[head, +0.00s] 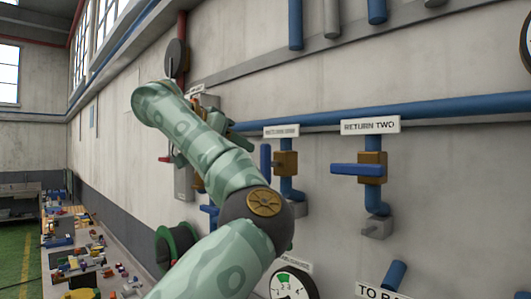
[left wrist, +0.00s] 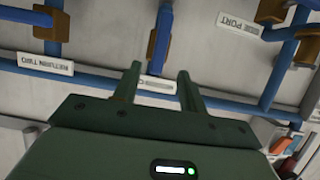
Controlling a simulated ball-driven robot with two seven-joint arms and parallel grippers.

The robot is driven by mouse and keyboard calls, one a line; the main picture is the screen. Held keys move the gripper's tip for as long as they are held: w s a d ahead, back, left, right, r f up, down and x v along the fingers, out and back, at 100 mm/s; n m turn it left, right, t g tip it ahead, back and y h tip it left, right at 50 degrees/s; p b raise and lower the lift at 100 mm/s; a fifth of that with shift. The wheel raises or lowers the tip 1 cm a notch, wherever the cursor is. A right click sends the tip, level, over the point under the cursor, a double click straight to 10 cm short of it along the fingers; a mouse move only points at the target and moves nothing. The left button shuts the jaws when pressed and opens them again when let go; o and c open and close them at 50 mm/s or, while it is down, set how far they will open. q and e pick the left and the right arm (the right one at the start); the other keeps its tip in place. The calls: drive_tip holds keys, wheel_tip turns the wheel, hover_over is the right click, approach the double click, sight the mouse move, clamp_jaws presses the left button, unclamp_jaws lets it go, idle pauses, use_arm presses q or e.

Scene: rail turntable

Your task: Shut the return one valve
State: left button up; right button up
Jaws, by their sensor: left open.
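The return one valve has a brass body (head: 286,163) and a blue handle (head: 266,160) that stands upright, in line with its pipe. Its white label (head: 281,131) is too blurred to read surely. In the left wrist view, turned upside down, the brass body (left wrist: 157,46) and blue handle (left wrist: 165,20) lie just beyond my fingertips. My left gripper (left wrist: 160,70) is open and empty, with the label between its fingers in the picture and the valve apart from them. In the head view my arm hides most of this gripper. My right gripper is not in view.
The return two valve (head: 372,166), right of return one, has its blue handle (head: 343,169) crosswise to its pipe. A side port valve (left wrist: 275,11) shows in the wrist view. A blue pipe (head: 440,106) runs along the wall. A cluttered bench (head: 130,287) stands lower left.

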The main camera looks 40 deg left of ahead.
sight(262, 158)
use_arm(q)
drive_tip(key=p+x, duration=0.4)
drive_tip(key=x, duration=0.5)
drive_tip(key=shift+w+f, duration=0.15)
drive_tip(key=shift+w, duration=0.2)
drive_tip(key=shift+w+f, duration=0.2)
drive_tip(key=shift+w, duration=0.05)
clamp_jaws()
